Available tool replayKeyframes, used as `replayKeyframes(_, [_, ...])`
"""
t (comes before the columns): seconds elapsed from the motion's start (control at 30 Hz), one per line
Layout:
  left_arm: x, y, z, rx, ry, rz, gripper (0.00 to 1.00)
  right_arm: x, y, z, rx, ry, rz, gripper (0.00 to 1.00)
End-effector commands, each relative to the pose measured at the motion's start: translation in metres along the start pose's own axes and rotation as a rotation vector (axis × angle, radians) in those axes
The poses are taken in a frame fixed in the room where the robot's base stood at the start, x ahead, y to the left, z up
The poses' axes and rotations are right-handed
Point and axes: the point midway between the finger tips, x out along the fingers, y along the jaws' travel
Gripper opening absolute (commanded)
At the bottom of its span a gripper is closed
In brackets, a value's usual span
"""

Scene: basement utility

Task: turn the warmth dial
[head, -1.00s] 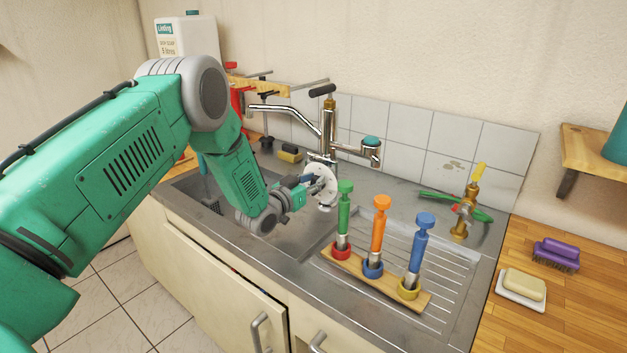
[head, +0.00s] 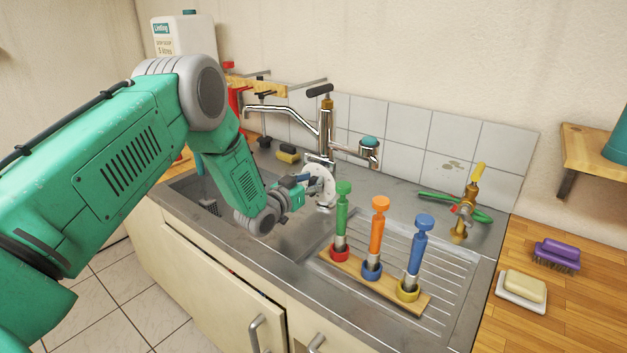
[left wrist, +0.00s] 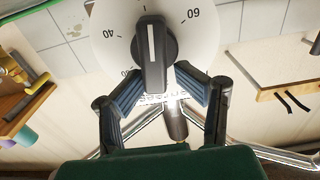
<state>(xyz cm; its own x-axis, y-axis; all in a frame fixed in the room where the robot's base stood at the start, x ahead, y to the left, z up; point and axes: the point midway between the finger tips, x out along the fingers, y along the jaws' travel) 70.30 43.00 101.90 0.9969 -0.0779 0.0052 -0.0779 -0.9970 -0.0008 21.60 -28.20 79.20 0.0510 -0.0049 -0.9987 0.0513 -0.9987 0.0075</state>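The warmth dial (head: 326,187) is a white round disc at the mixer tap over the sink. In the left wrist view, the dial face (left wrist: 204,42) has printed numbers, and its dark knob (left wrist: 151,55) carries a white line. My left gripper (head: 307,179) is in front of the dial. In the left wrist view, the left gripper's fingers (left wrist: 158,88) are spread, one on each side of the knob's lower end. Gaps show between the fingers and the knob, and nothing is held. My right gripper is in neither view.
The chrome tap (head: 327,125) rises behind the dial. A wooden rack (head: 386,288) with green, orange and blue-handled tools stands on the drainer just right of my left gripper. A brass valve (head: 465,212), soap dish (head: 522,304) and purple brush (head: 557,254) are farther right.

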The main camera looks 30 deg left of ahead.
Motion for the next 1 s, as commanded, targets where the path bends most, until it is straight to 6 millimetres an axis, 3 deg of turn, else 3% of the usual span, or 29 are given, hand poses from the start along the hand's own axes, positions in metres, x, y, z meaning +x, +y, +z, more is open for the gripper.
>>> replayKeyframes(1.0, [-0.067,0.001,-0.002,-0.001,0.000,0.000,0.38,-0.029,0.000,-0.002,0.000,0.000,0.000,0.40])
